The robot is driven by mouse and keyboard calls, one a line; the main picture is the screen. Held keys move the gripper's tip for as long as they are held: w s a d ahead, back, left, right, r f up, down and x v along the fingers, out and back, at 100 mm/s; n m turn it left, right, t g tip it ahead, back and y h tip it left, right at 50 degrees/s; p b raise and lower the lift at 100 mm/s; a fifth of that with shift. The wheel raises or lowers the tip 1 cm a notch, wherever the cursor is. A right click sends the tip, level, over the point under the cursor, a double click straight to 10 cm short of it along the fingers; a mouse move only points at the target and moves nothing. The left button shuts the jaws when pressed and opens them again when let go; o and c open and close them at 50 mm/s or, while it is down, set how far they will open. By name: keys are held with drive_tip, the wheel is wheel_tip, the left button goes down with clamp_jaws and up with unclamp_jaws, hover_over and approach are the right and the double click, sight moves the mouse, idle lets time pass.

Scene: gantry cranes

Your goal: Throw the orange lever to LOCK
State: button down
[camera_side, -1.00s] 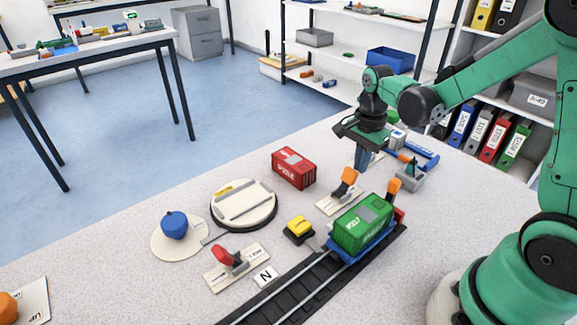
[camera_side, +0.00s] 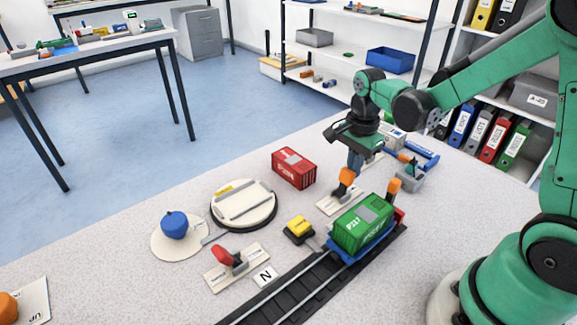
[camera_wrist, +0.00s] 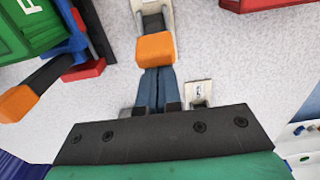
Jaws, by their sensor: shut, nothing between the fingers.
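The orange lever (camera_side: 346,177) stands on a pale plate (camera_side: 327,207) behind the green container; the lettering on the plate is too small to read. In the wrist view its orange head (camera_wrist: 156,49) is directly ahead of my fingertips. My gripper (camera_side: 354,168) is shut and empty, pointing down, with its fingertips against or very close to the far right side of the lever head. The closed blue fingers (camera_wrist: 157,78) meet the edge of the head in the wrist view. I cannot tell whether they press on it.
A green container (camera_side: 362,224) on a blue wagon stands on the track close in front. Another orange-tipped part (camera_side: 394,186) rises near the track end.

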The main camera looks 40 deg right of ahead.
drive_tip(key=shift+a, duration=1)
drive_tip(key=shift+d, duration=0.6)
wheel_tip(320, 180, up, 7)
drive_tip(key=shift+s+a+r+n+t, duration=0.2)
drive_tip(key=shift+a+r+n+t, duration=0.1)
drive_tip(key=shift+n, duration=0.5)
drive_tip(key=s+a+r+n+t, duration=0.1)
drive_tip(key=s+a+n+t, duration=0.1)
drive_tip(key=n, duration=0.6)
drive_tip(key=s+a+n+t, duration=0.2)
drive_tip(key=a+n+t, duration=0.1)
drive_tip(key=n, duration=0.5)
drive_tip(key=shift+a+r+t, duration=0.25)
drive_tip(key=shift+r+t, duration=0.1)
drive_tip(key=shift+t, duration=0.45)
